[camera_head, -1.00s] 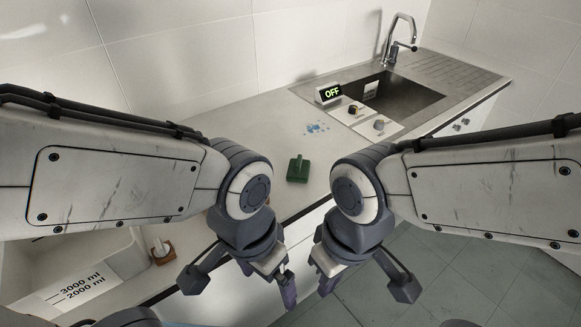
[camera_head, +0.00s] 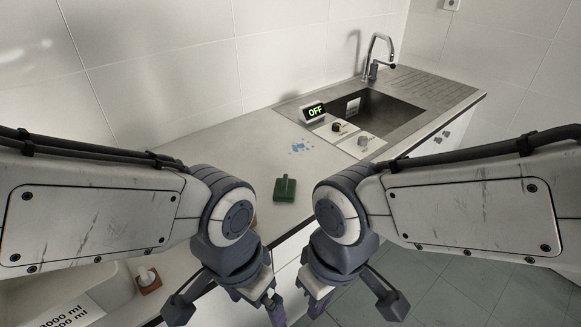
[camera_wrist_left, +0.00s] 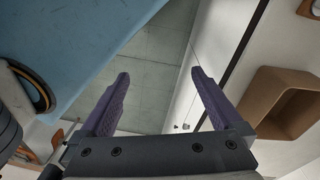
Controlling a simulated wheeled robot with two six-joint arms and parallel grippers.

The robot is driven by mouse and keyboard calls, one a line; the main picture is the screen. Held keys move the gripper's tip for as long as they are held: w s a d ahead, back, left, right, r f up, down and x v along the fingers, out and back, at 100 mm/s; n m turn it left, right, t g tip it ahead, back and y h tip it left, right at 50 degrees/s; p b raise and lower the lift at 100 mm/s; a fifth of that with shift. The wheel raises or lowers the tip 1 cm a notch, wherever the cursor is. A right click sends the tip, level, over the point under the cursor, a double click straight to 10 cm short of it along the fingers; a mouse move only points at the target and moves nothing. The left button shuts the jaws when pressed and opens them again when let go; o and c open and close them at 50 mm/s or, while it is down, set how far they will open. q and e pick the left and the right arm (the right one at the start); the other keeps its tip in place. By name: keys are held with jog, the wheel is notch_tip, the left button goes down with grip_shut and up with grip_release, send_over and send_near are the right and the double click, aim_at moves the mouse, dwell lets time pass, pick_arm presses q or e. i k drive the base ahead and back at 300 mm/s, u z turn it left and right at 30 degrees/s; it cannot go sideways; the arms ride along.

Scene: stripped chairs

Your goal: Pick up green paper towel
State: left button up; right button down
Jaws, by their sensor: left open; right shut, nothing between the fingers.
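The green item (camera_head: 285,188), a small dark green block with a raised stub on top, stands on the counter in the head view, beyond and between my two arms. Whether it is the paper towel I cannot tell by its shape. My left gripper (camera_head: 273,308) hangs at the bottom of the head view, nearer to me than the green item and well apart from it. The left wrist view shows this gripper (camera_wrist_left: 158,76) open and empty, with purple fingers. My right gripper (camera_head: 316,306) is shut and empty beside it. The green item is not in the left wrist view.
The counter (camera_head: 225,140) runs to a sink (camera_head: 375,115) with a tap. An "OFF" display (camera_head: 314,111) with knobs stands before the sink. A brown-and-white item (camera_head: 148,280) is at lower left. A brown open box (camera_wrist_left: 288,100) shows in the wrist view.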

aim_at(285, 188)
jog(key=z, duration=1.75)
jog(key=i, duration=1)
jog(key=u, duration=1.9)
